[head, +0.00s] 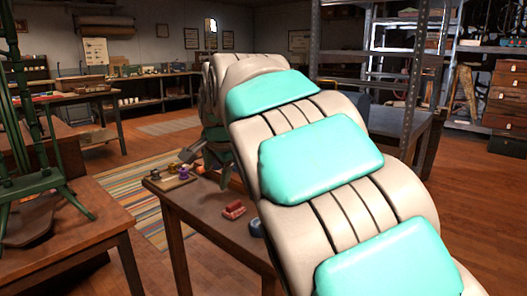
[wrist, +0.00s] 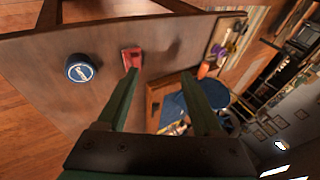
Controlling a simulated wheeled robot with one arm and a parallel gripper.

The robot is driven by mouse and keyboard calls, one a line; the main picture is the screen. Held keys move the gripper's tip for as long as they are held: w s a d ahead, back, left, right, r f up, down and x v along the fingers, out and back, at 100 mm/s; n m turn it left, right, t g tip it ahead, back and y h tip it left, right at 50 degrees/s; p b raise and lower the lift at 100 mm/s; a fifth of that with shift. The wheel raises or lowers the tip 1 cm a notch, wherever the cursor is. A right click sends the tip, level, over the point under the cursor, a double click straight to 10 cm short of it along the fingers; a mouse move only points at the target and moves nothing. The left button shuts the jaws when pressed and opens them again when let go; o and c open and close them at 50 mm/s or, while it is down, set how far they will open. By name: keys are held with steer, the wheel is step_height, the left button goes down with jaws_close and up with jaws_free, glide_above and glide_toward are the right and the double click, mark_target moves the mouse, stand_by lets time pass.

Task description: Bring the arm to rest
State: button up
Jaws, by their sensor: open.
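My arm fills the middle and right of the head view, with pale segments and teal pads. My gripper (wrist: 163,88) shows in the wrist view, its two green fingers spread apart with nothing held between them. It is over or beside the brown wooden table (head: 205,215), whose top also shows tilted in the wrist view (wrist: 60,110).
On the table are a red object (head: 233,210), a round blue-topped thing (wrist: 79,70), an orange item (wrist: 203,70) and a board (head: 172,181) with small items. A green stand (head: 40,130) is on another table at left. A metal rack (head: 412,80) stands at right.

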steer(key=s+d+f+n+g+h, duration=0.1)
steer(key=s+d+f+g, duration=0.1)
steer(key=s+d+f, duration=0.45)
steer(key=s+d+f+n+g+h, duration=0.15)
steer(key=s+d+f, duration=0.25)
steer(key=s+d, duration=0.55)
steer(key=s+d+f+n+g, duration=0.1)
steer(key=s+d+f+n, duration=0.1)
steer(key=s, duration=0.6)
steer(key=s+d+f+n+g, duration=0.2)
steer(key=s+d+f, duration=0.2)
steer(key=s+f, duration=0.2)
steer(key=s+d+f+n+g, duration=0.1)
steer(key=s+d+f, duration=0.3)
steer(key=s, duration=0.6)
steer(key=shift+f+n, duration=0.55)
steer(key=shift+n, duration=0.2)
steer(key=shift+g, duration=0.25)
